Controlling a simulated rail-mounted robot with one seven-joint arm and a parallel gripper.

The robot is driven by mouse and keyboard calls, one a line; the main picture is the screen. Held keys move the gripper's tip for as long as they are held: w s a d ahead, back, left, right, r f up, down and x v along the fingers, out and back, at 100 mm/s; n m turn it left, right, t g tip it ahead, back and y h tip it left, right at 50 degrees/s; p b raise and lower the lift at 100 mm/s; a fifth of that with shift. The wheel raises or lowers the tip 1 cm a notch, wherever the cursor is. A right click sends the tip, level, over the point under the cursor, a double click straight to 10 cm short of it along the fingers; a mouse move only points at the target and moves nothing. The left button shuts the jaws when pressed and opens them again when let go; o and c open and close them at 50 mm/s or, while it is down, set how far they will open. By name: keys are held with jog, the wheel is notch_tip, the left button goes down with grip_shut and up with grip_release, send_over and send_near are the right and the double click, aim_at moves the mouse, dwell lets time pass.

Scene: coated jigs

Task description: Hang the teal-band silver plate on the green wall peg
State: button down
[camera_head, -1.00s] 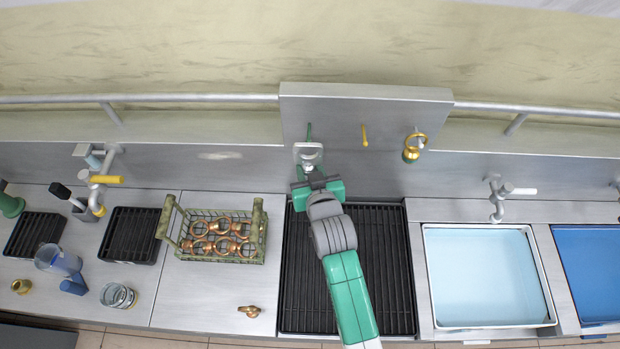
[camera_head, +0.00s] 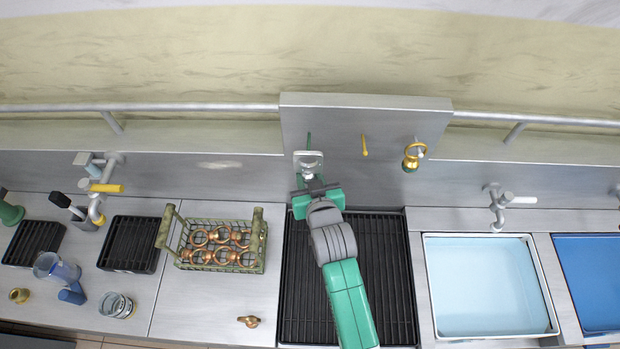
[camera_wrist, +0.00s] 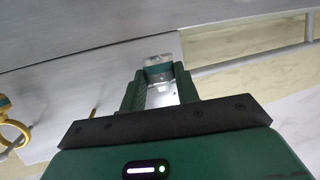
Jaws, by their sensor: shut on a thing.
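The silver plate (camera_head: 309,156) is held upright at the wall board, just below the green peg (camera_head: 309,138) in the head view. In the wrist view the plate (camera_wrist: 161,93) shows between the two green fingers, with its teal band (camera_wrist: 158,69) near the far end. My gripper (camera_head: 311,178) is shut on the plate's near part. The green peg is not clear in the wrist view. I cannot tell whether the plate touches the peg or whether its hole is around it.
A yellow peg (camera_head: 365,146) is to the right on the board (camera_head: 335,121). Beyond it, a gold ringed jig (camera_head: 411,161) hangs from another peg. A wire basket (camera_head: 216,255) of copper ringed pieces stands left. A black rack (camera_head: 380,260) lies below my arm.

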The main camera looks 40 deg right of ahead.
jog(key=shift+w+d+b, duration=1)
jog(key=shift+w+d, duration=0.5)
jog(key=shift+d, duration=0.1)
jog(key=shift+f, duration=0.1)
jog(key=shift+w+d+f+b, duration=0.15)
jog(key=shift+w+f+b, duration=0.05)
jog(key=shift+f+b, duration=0.35)
jog(key=shift+w+d+f+b, duration=0.1)
jog(key=shift+f+b, duration=0.25)
jog(key=shift+b, duration=0.05)
dwell(0.5)
jog(key=shift+c, duration=2.4)
grip_release()
